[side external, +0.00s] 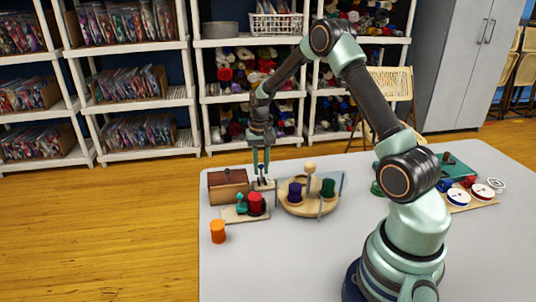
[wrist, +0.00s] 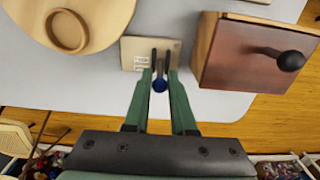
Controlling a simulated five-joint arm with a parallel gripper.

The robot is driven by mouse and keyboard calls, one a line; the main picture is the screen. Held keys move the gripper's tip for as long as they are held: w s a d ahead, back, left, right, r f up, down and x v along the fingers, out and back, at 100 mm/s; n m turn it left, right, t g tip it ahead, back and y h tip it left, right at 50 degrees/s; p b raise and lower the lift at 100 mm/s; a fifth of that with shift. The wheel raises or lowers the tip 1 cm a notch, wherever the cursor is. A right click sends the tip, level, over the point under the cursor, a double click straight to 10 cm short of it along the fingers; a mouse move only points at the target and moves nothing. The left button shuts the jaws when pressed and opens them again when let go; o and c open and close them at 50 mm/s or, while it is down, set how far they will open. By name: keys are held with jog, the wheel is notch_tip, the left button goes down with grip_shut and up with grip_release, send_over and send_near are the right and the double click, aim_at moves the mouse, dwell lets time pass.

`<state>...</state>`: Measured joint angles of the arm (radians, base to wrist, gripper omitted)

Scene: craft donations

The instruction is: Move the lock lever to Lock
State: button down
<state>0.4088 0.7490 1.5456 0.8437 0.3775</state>
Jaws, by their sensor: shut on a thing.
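The lock lever, with a round blue knob (wrist: 160,86), stands on a small beige plate (wrist: 132,47). My gripper (wrist: 160,74) reaches over the near edge of the plate in the wrist view, its two green fingers on either side of the lever, shut on it. Small pale labels (wrist: 141,60) lie left of the lever, too small to read. In the side view my gripper (side external: 261,172) points straight down at the plate (side external: 271,185), and the fingers partly hide the lever.
A wooden box (side external: 226,180) with a black knob (wrist: 291,60) stands close beside the plate. A round wooden stand (side external: 312,209) with spools is on its other side. A board (side external: 232,215) with a red spool and an orange cylinder (side external: 217,231) are nearer. The table's front middle is clear.

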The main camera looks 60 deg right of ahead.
jog(key=shift+s+a, duration=0.65)
jog(key=shift+s, duration=0.05)
jog(key=shift+a, duration=0.1)
jog(key=shift+s+a+f, duration=0.15)
jog(key=shift+s+a, duration=0.3)
jog(key=shift+s, duration=0.05)
jog(key=c, duration=1.2)
grip_release()
jog(key=shift+c, duration=0.2)
